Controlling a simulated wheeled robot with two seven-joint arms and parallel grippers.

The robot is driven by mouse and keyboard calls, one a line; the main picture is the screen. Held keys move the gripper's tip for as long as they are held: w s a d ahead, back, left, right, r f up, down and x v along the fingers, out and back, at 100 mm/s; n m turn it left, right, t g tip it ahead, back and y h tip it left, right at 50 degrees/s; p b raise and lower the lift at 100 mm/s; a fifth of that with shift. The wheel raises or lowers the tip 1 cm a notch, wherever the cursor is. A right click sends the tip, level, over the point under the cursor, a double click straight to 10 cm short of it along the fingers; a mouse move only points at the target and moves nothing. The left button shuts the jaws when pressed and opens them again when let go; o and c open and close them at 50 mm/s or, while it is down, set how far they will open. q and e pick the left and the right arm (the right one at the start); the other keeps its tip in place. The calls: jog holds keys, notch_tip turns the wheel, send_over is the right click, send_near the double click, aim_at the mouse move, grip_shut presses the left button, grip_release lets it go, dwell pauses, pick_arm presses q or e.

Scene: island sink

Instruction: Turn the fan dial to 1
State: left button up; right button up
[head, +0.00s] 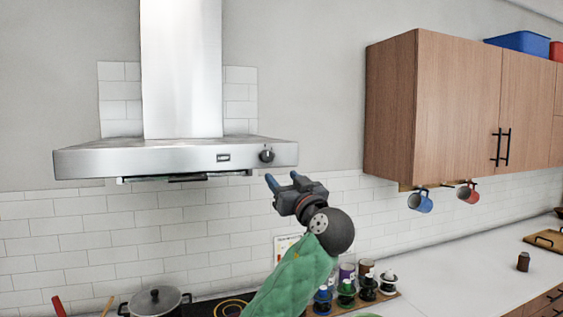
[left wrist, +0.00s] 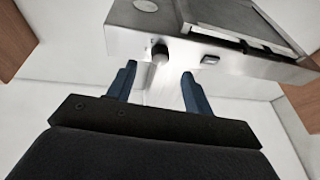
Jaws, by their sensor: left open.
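The fan dial (head: 266,156) is a small dark round knob with a light mark, at the right end of the front face of the steel range hood (head: 120,158). In the left wrist view the dial (left wrist: 159,53) shows between and beyond my fingertips. My left gripper (head: 283,179) is open, just below and slightly right of the dial in the head view, with blue fingers pointing up towards the hood. In the left wrist view my left gripper (left wrist: 158,70) has its fingers apart and nothing held. The dial's number markings are too small to read. My right gripper is not in view.
A lidded pot (head: 155,300) stands on the stove below the hood. Several bottles stand on a wooden board (head: 385,300) on the counter. A wooden cabinet (head: 440,110) hangs at right, with a blue mug (head: 420,201) and a red mug (head: 467,193) below it.

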aim_at(268, 158)
pick_arm(q)
jog(key=w+a+r+n+p, duration=0.1)
jog(key=w+r+p, duration=0.1)
jog(key=w+p, duration=0.1)
jog(key=w+a+r+n+p, duration=0.1)
jog(key=shift+w+a+r+n+y+p, duration=0.3)
jog(key=shift+w+a, duration=0.05)
jog(key=shift+w+a+r+p, duration=0.15)
jog(key=shift+w+p, duration=0.1)
jog(key=shift+w, duration=0.15)
jog(key=shift+w+a+f+p, duration=0.1)
jog(key=shift+w+a+p, duration=0.1)
jog(key=shift+w, duration=0.15)
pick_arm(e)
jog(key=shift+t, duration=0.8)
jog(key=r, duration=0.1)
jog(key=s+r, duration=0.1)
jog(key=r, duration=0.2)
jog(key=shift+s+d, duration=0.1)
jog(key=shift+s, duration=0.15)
pick_arm(q)
jog(key=c, duration=1)
jog(key=shift+o, duration=0.2)
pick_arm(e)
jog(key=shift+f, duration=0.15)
